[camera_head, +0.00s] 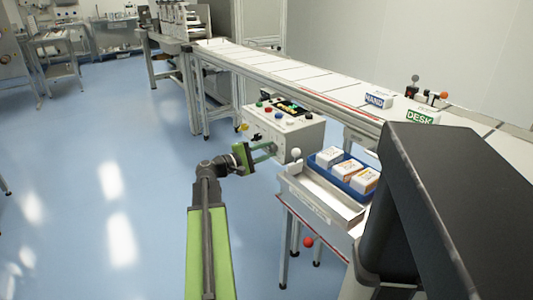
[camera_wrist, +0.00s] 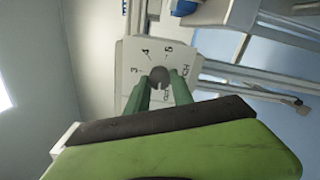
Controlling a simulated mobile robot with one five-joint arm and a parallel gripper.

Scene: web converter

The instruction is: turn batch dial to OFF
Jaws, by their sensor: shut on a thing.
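The batch dial (camera_wrist: 159,75) is a round grey knob on a pale panel (camera_wrist: 132,52) in the wrist view. The dial's pointer and the OFF mark cannot be made out. In the head view my gripper (camera_head: 271,151) reaches the lower side of the pale control box (camera_head: 299,138); the dial itself is hidden there.
Coloured buttons sit on top of the control box. A conveyor (camera_head: 290,74) runs behind it. A blue tray (camera_head: 326,154) with small boxes and a metal bin (camera_head: 318,196) stand to the right. The blue floor (camera_head: 95,180) at left is clear.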

